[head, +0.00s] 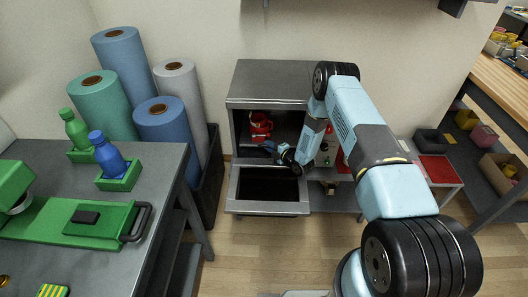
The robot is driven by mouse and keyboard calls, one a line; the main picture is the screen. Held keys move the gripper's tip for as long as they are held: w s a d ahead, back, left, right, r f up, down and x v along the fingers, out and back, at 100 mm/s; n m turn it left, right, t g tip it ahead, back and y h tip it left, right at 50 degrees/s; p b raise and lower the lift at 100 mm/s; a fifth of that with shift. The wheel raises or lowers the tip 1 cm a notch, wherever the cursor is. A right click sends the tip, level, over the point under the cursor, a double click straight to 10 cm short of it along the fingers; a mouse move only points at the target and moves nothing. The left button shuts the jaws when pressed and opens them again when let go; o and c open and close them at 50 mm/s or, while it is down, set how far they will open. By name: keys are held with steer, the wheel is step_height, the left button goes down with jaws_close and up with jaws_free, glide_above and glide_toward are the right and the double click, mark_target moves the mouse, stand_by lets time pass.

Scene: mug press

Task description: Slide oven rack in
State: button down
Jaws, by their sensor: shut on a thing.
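The grey oven (268,82) stands against the back wall with its front open. Its door (268,208) is folded down, with a dark inner panel facing up. A red mug (260,127) stands inside the oven, toward the left. The dark oven rack (248,150) shows only faintly under and in front of the mug. My gripper (272,149) is at the oven mouth, above the door, just right of and below the mug. It is shut on the front of the rack; its fingertips are small and dark here. My arm hides the oven's right side.
A workbench (160,160) with green fixtures and bottles stands at left. A low cart with a red tray (438,170) and a shelf with boxes (500,175) are at right. Wood floor is clear in front.

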steer(key=shift+d+f, duration=0.1)
steer(key=shift+f, duration=0.05)
steer(key=c, duration=1.3)
jaws_free()
steer(key=shift+w, duration=0.15)
steer(key=shift+o, duration=0.4)
